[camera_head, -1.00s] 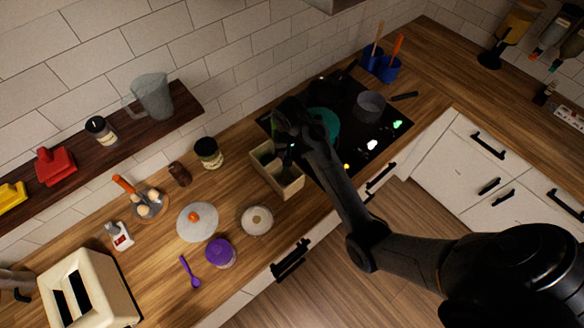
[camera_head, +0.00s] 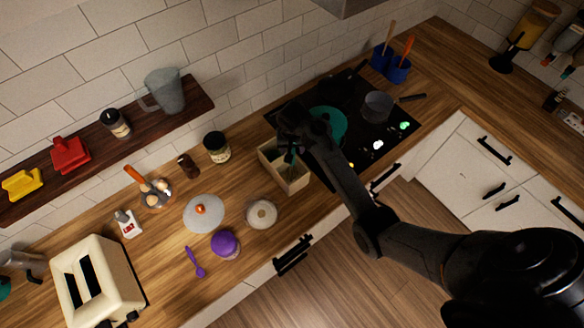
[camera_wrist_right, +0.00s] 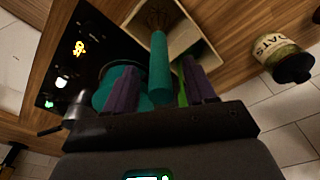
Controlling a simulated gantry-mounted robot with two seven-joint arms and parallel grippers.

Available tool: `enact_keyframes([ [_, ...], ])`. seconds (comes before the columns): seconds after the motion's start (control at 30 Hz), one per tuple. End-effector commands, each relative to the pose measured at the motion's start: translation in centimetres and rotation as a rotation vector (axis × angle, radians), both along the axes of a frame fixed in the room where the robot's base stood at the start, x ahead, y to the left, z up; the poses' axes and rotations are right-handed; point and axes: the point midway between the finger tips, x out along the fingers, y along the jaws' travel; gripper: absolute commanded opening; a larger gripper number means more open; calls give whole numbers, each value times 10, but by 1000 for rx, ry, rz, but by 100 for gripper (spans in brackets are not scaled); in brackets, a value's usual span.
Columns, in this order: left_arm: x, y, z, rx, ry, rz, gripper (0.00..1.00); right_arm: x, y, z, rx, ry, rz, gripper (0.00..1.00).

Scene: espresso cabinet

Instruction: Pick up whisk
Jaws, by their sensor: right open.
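The whisk shows in the right wrist view with a thick teal handle (camera_wrist_right: 160,72) and a thin wire head (camera_wrist_right: 159,17). The head is inside an open-topped pale wooden box (camera_wrist_right: 197,50), and the handle sticks up towards my right gripper. In the head view the box (camera_head: 292,182) stands on the counter beside the stove, with the whisk mostly hidden by my arm. My right gripper (camera_head: 291,145) is over the box. Its purple fingers (camera_wrist_right: 157,76) are open, one on each side of the handle; contact cannot be told. My left gripper is not in view.
A black cooktop (camera_head: 350,155) with a teal pan (camera_head: 330,122) and a grey pot (camera_head: 377,106) lies right of the box. A jar (camera_head: 217,148), a glass lid (camera_head: 203,213) and a purple-lidded jar (camera_head: 225,244) stand left. A shelf (camera_head: 80,160) runs behind.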

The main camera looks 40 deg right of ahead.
Motion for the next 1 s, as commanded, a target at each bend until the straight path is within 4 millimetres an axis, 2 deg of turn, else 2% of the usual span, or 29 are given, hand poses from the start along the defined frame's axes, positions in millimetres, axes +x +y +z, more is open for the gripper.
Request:
enact_keyframes([
  [0.2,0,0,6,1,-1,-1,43,2,-2,-20,-1,0,0,55],
  [0.5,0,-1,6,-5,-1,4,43,3,-2,-24,-1,0,0,53],
  [0.83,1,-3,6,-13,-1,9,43,3,-2,-24,-1,-1,0,3],
  [0.87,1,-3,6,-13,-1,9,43,3,-2,-24,-1,-1,0,0],
  [1.0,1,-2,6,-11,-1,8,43,3,-2,-23,-1,-1,0,0],
])
